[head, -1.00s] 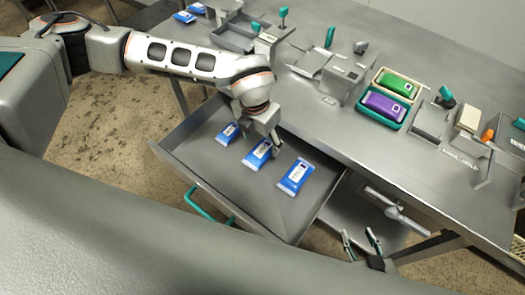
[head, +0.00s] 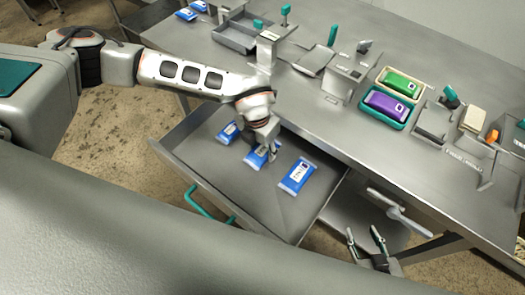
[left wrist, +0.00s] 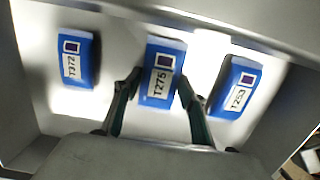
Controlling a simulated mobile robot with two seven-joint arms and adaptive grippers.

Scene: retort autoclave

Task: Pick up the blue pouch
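Three blue pouches with white labels lie in the open drawer (head: 225,185). In the left wrist view they are a left pouch (left wrist: 75,60) reading T372, a middle pouch (left wrist: 165,47) reading T275, and a right pouch (left wrist: 237,88) reading T253. My left gripper (left wrist: 158,80) has its fingers apart, one along each side of the middle pouch; I cannot tell whether they touch it. In the head view, my left gripper (head: 268,150) partly hides this middle pouch (head: 255,158). My right gripper (head: 364,238) is open and empty, beside the table front.
A green pouch (head: 400,83) and a purple pouch (head: 388,104) sit in trays on the metal table (head: 310,105). More blue pouches (head: 187,14) lie at the far left. Drawer walls surround the three pouches. Table fixtures stand behind my left arm.

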